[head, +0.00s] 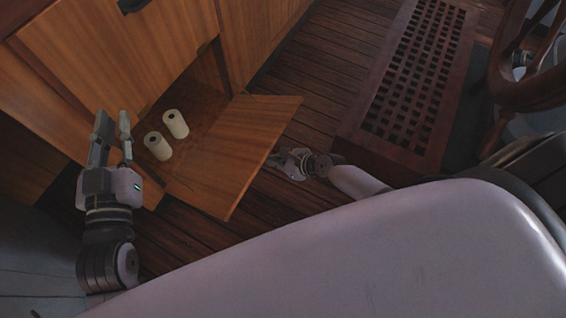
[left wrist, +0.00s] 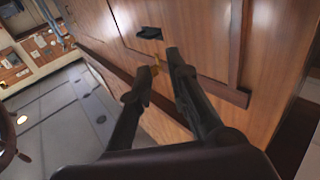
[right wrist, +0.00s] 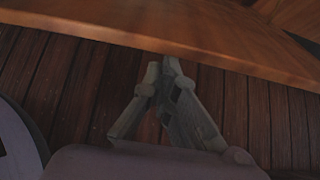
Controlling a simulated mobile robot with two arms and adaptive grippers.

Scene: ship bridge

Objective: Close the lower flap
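The lower flap (head: 235,150) is a wooden panel, folded down and open at the foot of the cabinet. In the right wrist view the flap (right wrist: 210,42) crosses the top of the picture. My right gripper (head: 281,160) is low by the flap's outer right edge; its fingertips (right wrist: 162,64) are drawn together, empty, close to the flap's edge. I cannot tell whether they touch it. My left gripper (head: 112,118) is at the left, in front of the cabinet, its fingers apart and empty. Its fingertips also show in the left wrist view (left wrist: 163,60).
The cabinet front (head: 150,50) rises above. A dark grating (head: 410,80) and a ship's wheel (head: 530,85) are to the right. Plank floor (head: 318,75) lies clear between.

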